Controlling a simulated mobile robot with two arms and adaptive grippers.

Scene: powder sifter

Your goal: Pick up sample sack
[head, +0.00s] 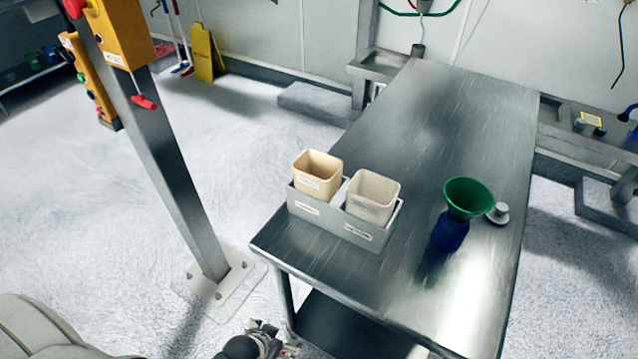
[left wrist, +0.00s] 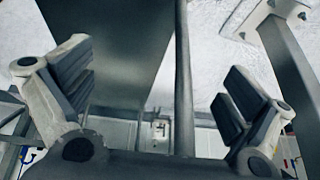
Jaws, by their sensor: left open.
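No thing is clearly recognisable as the sample sack. On the steel table (head: 440,110), a beige open-topped container (head: 317,176) and an off-white open-topped container (head: 372,198) stand side by side in a grey labelled holder (head: 335,222). I cannot tell whether either is the sack. My left gripper (head: 275,345) is at the bottom edge of the head view, below the tabletop and in front of its near edge. In the left wrist view its fingers (left wrist: 157,92) are wide apart, with nothing between them. My right gripper is not in view.
A green funnel (head: 469,197) sits on a blue bottle (head: 449,234), beside a small grey knobbed piece (head: 498,213). A steel post (head: 175,170) with yellow control boxes (head: 122,35) stands left of the table. The table's far half is clear.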

